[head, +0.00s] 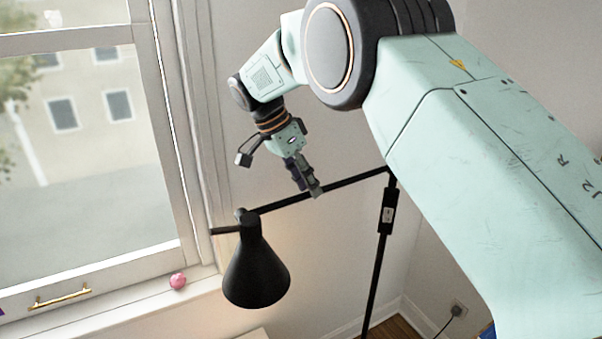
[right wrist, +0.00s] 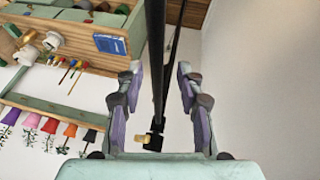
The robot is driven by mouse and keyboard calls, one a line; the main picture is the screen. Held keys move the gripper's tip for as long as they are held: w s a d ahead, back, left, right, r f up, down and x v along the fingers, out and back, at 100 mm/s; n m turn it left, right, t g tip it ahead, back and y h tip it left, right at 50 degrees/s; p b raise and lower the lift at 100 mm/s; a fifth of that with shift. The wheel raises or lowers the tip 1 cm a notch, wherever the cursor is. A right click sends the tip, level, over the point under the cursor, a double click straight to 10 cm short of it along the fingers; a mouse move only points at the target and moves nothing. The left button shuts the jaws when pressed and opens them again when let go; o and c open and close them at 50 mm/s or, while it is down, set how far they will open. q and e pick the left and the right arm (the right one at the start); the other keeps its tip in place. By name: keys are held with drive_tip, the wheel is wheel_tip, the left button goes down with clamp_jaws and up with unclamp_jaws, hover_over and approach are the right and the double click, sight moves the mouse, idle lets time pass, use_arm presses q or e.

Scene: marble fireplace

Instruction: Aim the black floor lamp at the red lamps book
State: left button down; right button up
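The black floor lamp's cone shade (head: 256,270) hangs at the end of a thin black arm bar in front of the window sill, its opening facing down. The bar runs up to the right to the upright pole. My right gripper (head: 312,188) is at the middle of the bar. In the right wrist view its fingers (right wrist: 160,75) stand apart on either side of the black bar (right wrist: 156,60), with gaps on both sides. The red lamps book cannot be made out in either view. My left gripper is not in view.
A window fills the left, with a pink ball (head: 178,281) on its sill (head: 130,305). A wall socket (head: 459,309) with a cable is low at right. The right wrist view shows wooden shelving with a blue book (right wrist: 110,44), white pots and several coloured cups (right wrist: 50,126).

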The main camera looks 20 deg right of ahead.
drive_tip(key=v, duration=1.2)
drive_tip(key=shift+a, duration=0.15)
drive_tip(key=shift+f, duration=0.15)
